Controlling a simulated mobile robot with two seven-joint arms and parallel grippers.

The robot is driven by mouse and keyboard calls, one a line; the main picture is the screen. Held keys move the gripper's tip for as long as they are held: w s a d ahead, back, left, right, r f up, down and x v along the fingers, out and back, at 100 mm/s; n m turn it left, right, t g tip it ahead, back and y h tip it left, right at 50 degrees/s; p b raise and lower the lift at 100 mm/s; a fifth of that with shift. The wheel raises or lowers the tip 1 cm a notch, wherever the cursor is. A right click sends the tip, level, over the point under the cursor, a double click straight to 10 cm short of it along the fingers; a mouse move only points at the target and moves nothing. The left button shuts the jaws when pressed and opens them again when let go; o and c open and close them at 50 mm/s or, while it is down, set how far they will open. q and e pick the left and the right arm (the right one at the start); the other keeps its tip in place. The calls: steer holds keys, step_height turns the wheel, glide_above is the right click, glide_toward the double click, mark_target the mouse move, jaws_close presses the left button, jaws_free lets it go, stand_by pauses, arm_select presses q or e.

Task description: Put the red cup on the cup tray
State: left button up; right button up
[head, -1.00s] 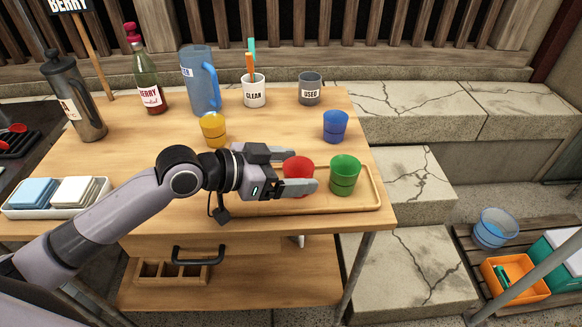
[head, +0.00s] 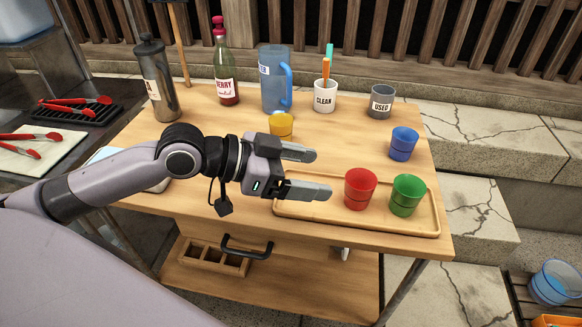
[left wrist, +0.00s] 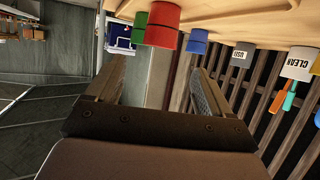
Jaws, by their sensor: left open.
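The red cup (head: 360,189) stands upright on the wooden cup tray (head: 300,211), just left of the green cup (head: 406,195). My left gripper (head: 322,174) is open and empty, left of the red cup and apart from it, with its fingers pointing toward the right. In the left wrist view the red cup (left wrist: 162,25) shows beyond the open fingers, with the green cup (left wrist: 139,27) partly behind it. My right gripper does not show.
A yellow cup (head: 281,127) and a blue cup (head: 404,144) stand on the table behind the tray. Further back are a blue pitcher (head: 276,80), a bottle (head: 226,70), a CLEAN cup (head: 325,96) and a USED cup (head: 382,101).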

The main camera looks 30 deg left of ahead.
arm_select(q)
steer(key=shift+v, duration=1.45)
